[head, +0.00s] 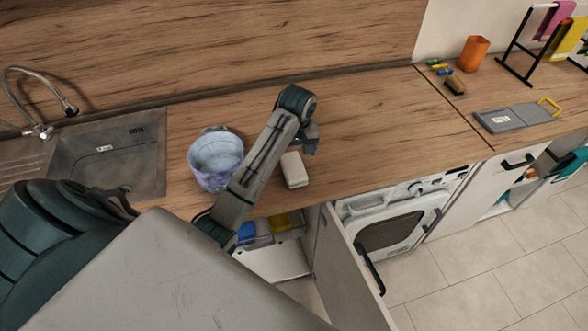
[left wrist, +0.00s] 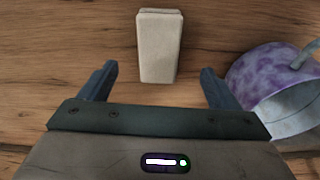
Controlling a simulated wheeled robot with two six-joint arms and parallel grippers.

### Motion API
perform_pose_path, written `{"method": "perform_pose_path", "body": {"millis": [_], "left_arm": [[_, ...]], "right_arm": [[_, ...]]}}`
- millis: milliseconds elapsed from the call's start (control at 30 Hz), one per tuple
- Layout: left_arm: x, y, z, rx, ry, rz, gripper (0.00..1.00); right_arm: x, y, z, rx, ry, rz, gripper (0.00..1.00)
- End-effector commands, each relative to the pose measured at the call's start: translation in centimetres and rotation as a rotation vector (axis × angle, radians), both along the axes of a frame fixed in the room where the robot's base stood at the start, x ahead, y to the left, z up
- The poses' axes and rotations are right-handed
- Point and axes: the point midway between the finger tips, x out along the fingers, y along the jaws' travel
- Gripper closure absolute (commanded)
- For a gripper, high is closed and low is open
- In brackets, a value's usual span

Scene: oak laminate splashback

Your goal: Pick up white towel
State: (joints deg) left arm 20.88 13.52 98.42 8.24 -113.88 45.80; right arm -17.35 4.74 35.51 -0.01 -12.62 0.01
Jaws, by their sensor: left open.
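The white towel (head: 294,170) looks like a small folded, off-white block. It lies flat on the wooden counter, just right of the purple and pale blue bucket. My left gripper (head: 307,144) is above the counter near the towel's far end, with its arm reaching across from the left. In the left wrist view, the towel (left wrist: 160,47) lies ahead of the open, empty jaws (left wrist: 158,78), roughly centred between the fingers and apart from them. My right gripper is not in view.
The bucket (head: 215,158) stands close left of the towel; it also shows in the left wrist view (left wrist: 262,75). A sink (head: 105,150) is at left. A cabinet door (head: 345,265) stands open below the counter.

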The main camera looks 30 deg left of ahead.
Motion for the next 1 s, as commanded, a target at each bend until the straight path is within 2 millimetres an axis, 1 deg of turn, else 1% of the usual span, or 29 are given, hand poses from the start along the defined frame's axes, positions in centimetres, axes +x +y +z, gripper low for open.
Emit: {"method": "perform_pose_path", "body": {"millis": [33,67,167,400,467,500,600,667,767,900,1000], "left_arm": [[0.7,0.3,0.6,-0.003,0.002,0.022,0.16],[1.0,0.4,0.8,-0.005,0.003,0.034,0.16],[1.5,0.6,0.9,-0.008,0.009,0.055,0.16],[1.7,0.9,-2.1,-0.008,0.009,0.058,0.16],[1.7,0.9,-2.3,-0.009,0.013,0.058,0.16],[1.7,1.0,-2.9,-0.01,0.013,0.057,0.16],[1.8,1.0,-3.9,-0.01,0.011,0.057,0.16],[1.8,1.1,-4.2,-0.01,0.01,0.057,0.16],[1.8,1.2,-4.8,-0.009,0.012,0.057,0.16],[1.6,1.4,-6.5,-0.008,0.013,0.057,0.16],[1.7,1.6,-8.1,-0.008,0.013,0.057,0.16]], "right_arm": [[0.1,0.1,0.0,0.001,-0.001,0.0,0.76],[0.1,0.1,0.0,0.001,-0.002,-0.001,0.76],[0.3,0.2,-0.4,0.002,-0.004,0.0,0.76],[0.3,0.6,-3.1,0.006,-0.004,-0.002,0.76],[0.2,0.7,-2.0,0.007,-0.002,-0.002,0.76],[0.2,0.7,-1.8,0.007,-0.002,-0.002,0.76],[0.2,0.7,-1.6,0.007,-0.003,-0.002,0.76],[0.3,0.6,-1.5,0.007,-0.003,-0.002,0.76],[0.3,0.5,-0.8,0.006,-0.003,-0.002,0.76],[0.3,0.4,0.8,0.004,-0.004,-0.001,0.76],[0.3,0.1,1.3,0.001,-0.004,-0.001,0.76]]}}
